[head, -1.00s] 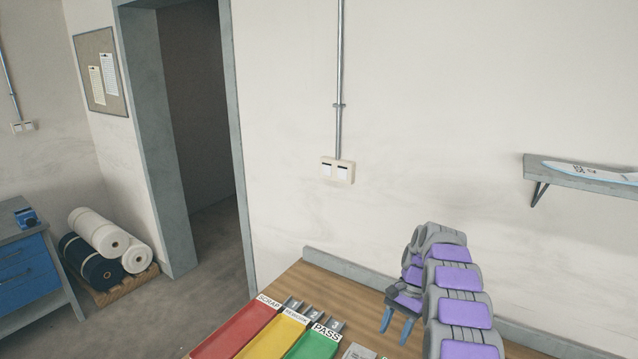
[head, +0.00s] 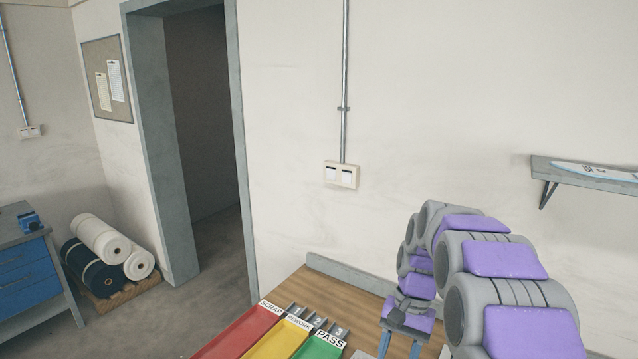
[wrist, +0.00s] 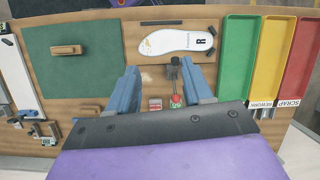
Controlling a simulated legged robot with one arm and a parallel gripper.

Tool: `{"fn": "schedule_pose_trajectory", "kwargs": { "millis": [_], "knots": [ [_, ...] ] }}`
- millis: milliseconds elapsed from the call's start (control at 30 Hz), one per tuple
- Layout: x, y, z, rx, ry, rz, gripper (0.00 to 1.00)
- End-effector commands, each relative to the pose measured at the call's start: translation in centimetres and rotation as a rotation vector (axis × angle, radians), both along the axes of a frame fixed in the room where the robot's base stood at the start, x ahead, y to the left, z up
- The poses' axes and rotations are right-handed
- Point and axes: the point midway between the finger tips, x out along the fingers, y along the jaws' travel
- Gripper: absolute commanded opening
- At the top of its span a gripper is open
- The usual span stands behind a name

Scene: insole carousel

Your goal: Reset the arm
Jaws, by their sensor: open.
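My gripper (head: 401,345) hangs at the lower right of the head view, over the wooden bench (head: 362,294). In the wrist view my gripper (wrist: 168,86) points down at the bench, with its two blue fingers wide apart and nothing held between them. Beyond the fingertips, a white insole marked R (wrist: 178,41) lies on the bench. A small device with a green button and a red part (wrist: 175,95) shows between the fingers, apart from them. My arm is bent and raised at the right of the head view.
Red scrap (head: 240,335), yellow rework (head: 276,341) and green pass (head: 320,347) trays lie side by side. A green mat (wrist: 65,58) holds a wooden block (wrist: 66,50). A wall shelf (head: 588,175) is at the right. A doorway opens at the left.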

Motion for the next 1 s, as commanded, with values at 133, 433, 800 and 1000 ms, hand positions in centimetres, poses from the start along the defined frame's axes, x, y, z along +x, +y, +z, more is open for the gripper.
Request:
{"fn": "schedule_pose_trajectory", "kwargs": {
  "millis": [133,433,800,1000],
  "knots": [
    [-3.2,0.6,0.6,-0.010,-0.017,0.044,0.50],
    [-9.5,1.5,1.0,-0.030,-0.052,0.135,0.50],
    [-18.0,2.0,-0.1,-0.055,-0.091,0.251,0.50],
    [-22.5,2.0,-1.5,-0.069,-0.113,0.315,0.50]
  ]
}}
